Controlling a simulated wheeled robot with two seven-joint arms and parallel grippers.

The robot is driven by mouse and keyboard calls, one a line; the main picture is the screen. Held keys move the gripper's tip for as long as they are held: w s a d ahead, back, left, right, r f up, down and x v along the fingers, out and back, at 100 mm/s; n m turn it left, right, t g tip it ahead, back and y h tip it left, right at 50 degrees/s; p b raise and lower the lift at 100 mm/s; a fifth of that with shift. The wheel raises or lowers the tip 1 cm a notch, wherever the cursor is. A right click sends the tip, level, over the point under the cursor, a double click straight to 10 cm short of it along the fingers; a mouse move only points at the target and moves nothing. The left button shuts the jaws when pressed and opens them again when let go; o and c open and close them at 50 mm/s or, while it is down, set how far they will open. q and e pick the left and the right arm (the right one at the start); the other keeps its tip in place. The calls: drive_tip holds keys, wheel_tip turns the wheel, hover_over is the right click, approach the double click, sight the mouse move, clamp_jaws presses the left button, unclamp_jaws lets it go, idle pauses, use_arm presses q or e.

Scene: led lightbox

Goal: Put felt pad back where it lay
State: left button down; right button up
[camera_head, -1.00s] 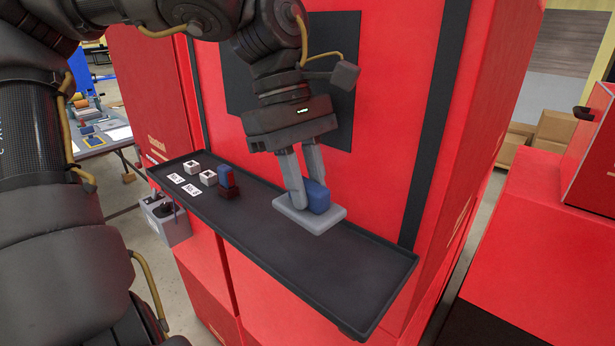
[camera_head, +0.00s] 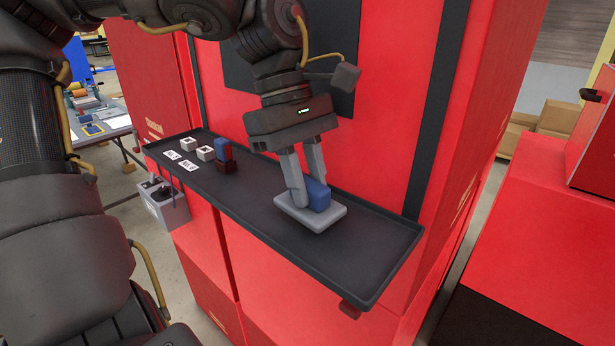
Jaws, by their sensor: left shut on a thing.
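The felt pad is a light grey flat slab (camera_head: 325,219) with a blue block-shaped grip (camera_head: 317,193) on top. It is over the right half of the long black tray (camera_head: 250,221). My left gripper (camera_head: 309,192) points down with its two grey fingers on either side of the blue grip, shut on it. The slab looks roughly level; whether it touches the tray floor or hangs just above it I cannot tell. My right gripper is not in view.
A red cabinet wall (camera_head: 385,150) rises behind. The tray's right end is clear.

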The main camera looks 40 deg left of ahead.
use_arm(q)
drive_tip(key=shift+f+b, duration=0.5)
drive_tip(key=shift+f, duration=0.15)
drive_tip(key=c, duration=1.1)
unclamp_jaws()
drive_tip(key=shift+c, duration=0.2)
drive_tip(key=shift+w+a+r, duration=0.1)
drive_tip(key=shift+a+r, duration=0.1)
drive_tip(key=shift+r, duration=0.25)
drive_tip(key=v, duration=0.9)
drive_tip(key=shift+r, duration=0.4)
drive_tip(key=shift+a, duration=0.1)
